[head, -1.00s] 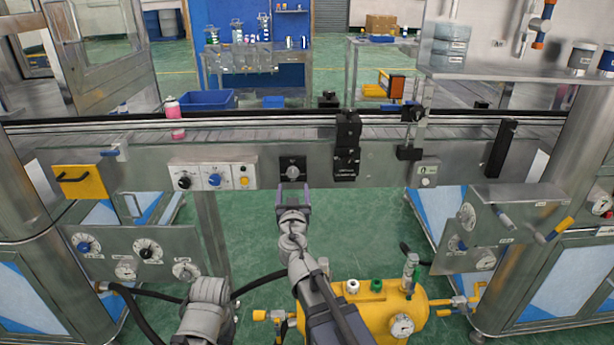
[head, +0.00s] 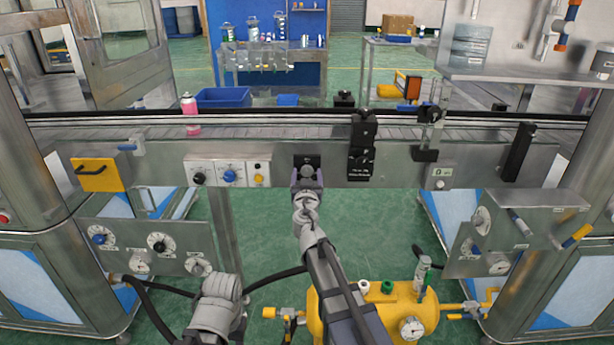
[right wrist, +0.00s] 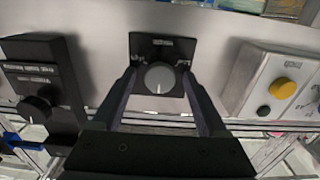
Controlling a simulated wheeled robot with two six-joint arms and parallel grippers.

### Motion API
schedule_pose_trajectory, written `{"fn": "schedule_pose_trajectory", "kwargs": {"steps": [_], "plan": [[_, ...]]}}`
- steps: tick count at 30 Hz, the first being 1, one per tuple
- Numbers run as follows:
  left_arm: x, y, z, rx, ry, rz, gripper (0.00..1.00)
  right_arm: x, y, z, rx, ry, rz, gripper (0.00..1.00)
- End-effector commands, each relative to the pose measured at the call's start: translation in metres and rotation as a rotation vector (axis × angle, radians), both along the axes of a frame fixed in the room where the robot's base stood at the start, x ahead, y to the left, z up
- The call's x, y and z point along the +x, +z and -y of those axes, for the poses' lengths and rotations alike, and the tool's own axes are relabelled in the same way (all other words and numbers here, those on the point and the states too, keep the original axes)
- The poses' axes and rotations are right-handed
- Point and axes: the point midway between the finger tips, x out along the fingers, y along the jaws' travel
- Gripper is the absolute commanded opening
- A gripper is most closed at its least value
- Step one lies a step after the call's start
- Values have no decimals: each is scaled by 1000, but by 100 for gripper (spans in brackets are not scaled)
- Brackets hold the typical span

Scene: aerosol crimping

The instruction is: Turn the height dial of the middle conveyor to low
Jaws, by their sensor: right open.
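The height dial (right wrist: 159,77) is a round grey knob on a small black plate (right wrist: 176,45). Its white mark points down in the right wrist view; the lettering there is too blurred to read. In the head view the black plate (head: 314,159) is on the middle conveyor's front face (head: 400,163), with my right gripper (head: 307,181) in front of it. In the right wrist view my right gripper (right wrist: 158,80) is open, one finger on each side of the knob. I cannot tell if the fingers touch it. My left gripper is out of view.
Left of the dial is a white panel (head: 229,174) with knobs and a yellow button. Right of it is a black block (head: 361,146) on the conveyor. A pink can (head: 190,115) stands on the belt. A yellow tank (head: 385,310) is below.

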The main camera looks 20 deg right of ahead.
Motion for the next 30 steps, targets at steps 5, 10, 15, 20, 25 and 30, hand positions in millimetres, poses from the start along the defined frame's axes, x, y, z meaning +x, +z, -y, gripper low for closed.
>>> {"fn": "schedule_pose_trajectory", "kwargs": {"steps": [5,10,15,20,25,30], "plan": [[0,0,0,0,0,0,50,-1,0,0,0,0,0,70],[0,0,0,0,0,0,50,-1,0,0,0,0,0,50],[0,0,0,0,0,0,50,-1,0,0,0,0,0,31],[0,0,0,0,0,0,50,-1,0,0,0,0,0,13],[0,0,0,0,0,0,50,-1,0,0,0,0,0,0],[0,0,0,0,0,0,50,-1,0,0,-6,0,-2,0]]}}
